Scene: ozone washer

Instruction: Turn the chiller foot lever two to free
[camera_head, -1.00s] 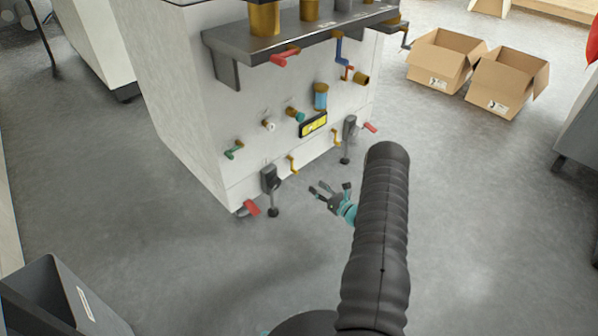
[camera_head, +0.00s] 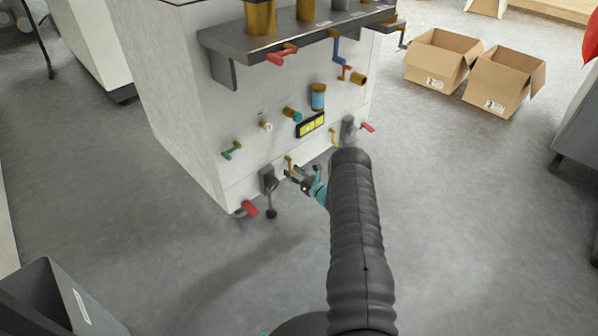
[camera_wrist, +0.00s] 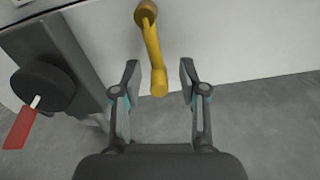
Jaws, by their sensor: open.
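A yellow crank-shaped lever (camera_head: 290,164) sits low on the white machine (camera_head: 185,110), just right of a dark grey foot bracket (camera_head: 268,179). In the wrist view the yellow lever (camera_wrist: 153,48) hangs down from its round pivot, slightly tilted. My gripper (camera_wrist: 160,74) is open, with one finger on each side of the lever's lower end and a gap on both sides. In the head view my gripper (camera_head: 296,178) is just below this lever. A second yellow lever (camera_head: 333,137) is farther right. No label shows which is lever two.
The foot bracket (camera_wrist: 75,45), its black knob (camera_wrist: 45,86) and a red handle (camera_wrist: 20,128) lie left of my gripper. Another bracket (camera_head: 349,128) with a red handle (camera_head: 368,127) is at right. A shelf (camera_head: 290,43) overhangs above. Floor in front is clear.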

